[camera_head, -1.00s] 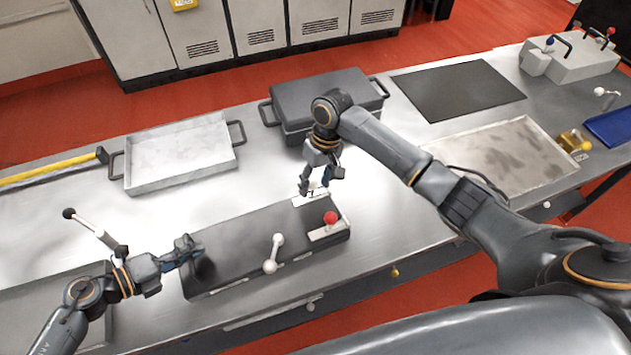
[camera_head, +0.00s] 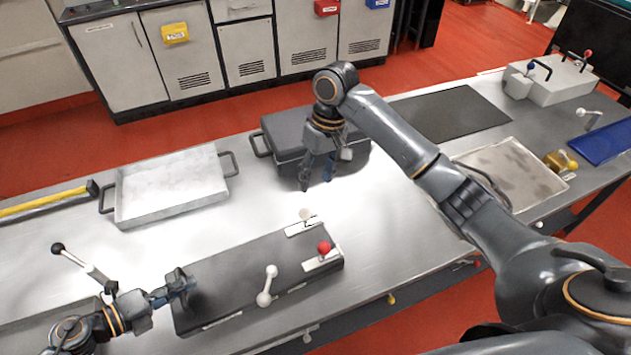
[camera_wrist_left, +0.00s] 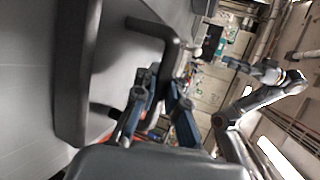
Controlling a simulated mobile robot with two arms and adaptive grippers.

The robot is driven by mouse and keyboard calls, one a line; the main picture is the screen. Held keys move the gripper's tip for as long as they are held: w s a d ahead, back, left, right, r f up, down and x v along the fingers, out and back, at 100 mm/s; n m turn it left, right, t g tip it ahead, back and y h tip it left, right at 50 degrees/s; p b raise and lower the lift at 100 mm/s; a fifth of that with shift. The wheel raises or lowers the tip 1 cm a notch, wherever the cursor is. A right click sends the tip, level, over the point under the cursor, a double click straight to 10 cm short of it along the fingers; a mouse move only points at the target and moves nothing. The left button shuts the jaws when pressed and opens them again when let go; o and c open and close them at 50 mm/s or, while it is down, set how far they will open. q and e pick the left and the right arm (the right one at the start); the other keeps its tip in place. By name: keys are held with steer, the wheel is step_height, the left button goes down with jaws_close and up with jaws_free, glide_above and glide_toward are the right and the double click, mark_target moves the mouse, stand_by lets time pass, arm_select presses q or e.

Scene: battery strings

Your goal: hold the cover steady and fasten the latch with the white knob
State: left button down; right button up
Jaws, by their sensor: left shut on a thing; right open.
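The dark flat cover (camera_head: 230,270) lies at the front of the bench. My left gripper (camera_head: 186,287) is shut on the dark handle at its left end; the handle (camera_wrist_left: 168,55) also shows in the left wrist view, between the gripper's fingers (camera_wrist_left: 165,105). The white knob (camera_head: 306,214) stands on a pale latch plate at the cover's far right edge. A latch with a red knob (camera_head: 323,248) is at the right end. My right gripper (camera_head: 318,178) is open and empty, above and behind the white knob, apart from it. Whether either latch is engaged is too small to tell.
A white lever with ball ends (camera_head: 267,285) is on the cover's front side. Behind stand a dark lidded case (camera_head: 285,125) and a metal tray (camera_head: 130,213). A black mat (camera_head: 450,112) lies further right. Bare bench lies between cover and case.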

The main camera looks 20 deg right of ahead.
arm_select(q)
steer(key=c, duration=1.5)
jaws_free()
steer(key=shift+a+f, duration=0.15)
steer(key=shift+f, duration=0.2)
steer(key=shift+o, duration=0.9)
steer(key=shift+w+r, duration=0.1)
steer(key=shift+a+r, duration=0.15)
steer(key=v, duration=1.1)
steer(key=shift+s+a, duration=0.2)
steer(key=shift+a, duration=0.1)
steer(key=shift+s, duration=0.1)
